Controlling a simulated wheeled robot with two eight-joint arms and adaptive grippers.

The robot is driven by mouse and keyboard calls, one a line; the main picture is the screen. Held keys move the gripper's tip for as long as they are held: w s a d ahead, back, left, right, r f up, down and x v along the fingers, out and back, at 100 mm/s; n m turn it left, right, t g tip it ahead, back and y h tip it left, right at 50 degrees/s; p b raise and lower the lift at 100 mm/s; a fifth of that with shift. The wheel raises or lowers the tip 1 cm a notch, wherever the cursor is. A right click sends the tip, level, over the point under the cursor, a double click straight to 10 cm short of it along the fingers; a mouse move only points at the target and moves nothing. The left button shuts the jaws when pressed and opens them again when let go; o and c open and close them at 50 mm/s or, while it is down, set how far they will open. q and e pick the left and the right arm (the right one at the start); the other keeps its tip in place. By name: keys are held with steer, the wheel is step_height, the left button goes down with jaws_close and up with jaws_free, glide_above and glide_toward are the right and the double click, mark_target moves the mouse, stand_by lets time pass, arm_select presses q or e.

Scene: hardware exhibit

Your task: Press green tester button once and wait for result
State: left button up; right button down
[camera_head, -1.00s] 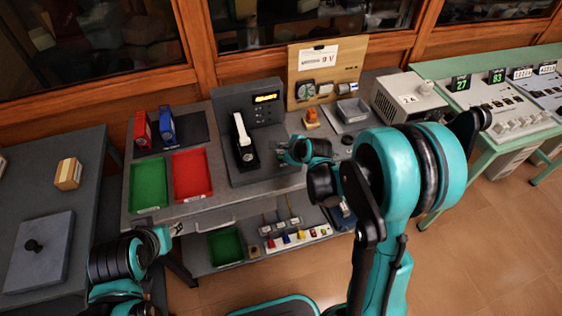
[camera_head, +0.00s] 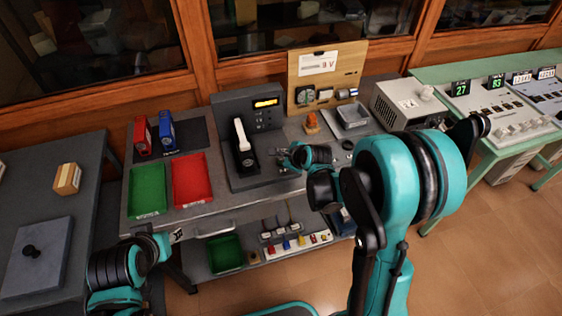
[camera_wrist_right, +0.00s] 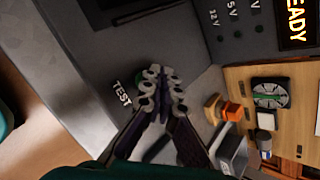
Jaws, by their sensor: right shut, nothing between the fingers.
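The grey tester (camera_head: 241,110) stands on the bench with a lit amber display (camera_head: 266,103). In the right wrist view the display (camera_wrist_right: 298,22) shows letters ending in "EADY". A green button (camera_wrist_right: 149,73) shows partly behind my right fingertips, beside the white "TEST" label (camera_wrist_right: 122,94). My right gripper (camera_head: 282,160) is shut and empty at the tester's right front; it also shows in the wrist view (camera_wrist_right: 162,85). The fingertips cover most of the button, and I cannot tell whether they touch it. My left gripper (camera_head: 177,236) is low at the left, its jaws unclear.
A white-and-black item (camera_head: 241,141) stands in the tester's fixture. Green (camera_head: 148,188) and red (camera_head: 192,177) trays lie to the left, below red and blue bins. An orange part (camera_head: 311,121) and a grey tray (camera_head: 352,115) sit to the tester's right.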

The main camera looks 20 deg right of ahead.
stand_by(0.5)
steer(key=shift+f+b, duration=0.4)
steer(key=shift+b, duration=0.05)
steer(key=shift+f+b, duration=0.45)
stand_by(0.4)
steer(key=shift+r, duration=0.1)
steer(key=shift+r+p, duration=0.65)
steer(key=shift+r, duration=0.15)
steer(key=shift+r, duration=0.1)
step_height(320, 180, up, 5)
steer(key=p, duration=0.4)
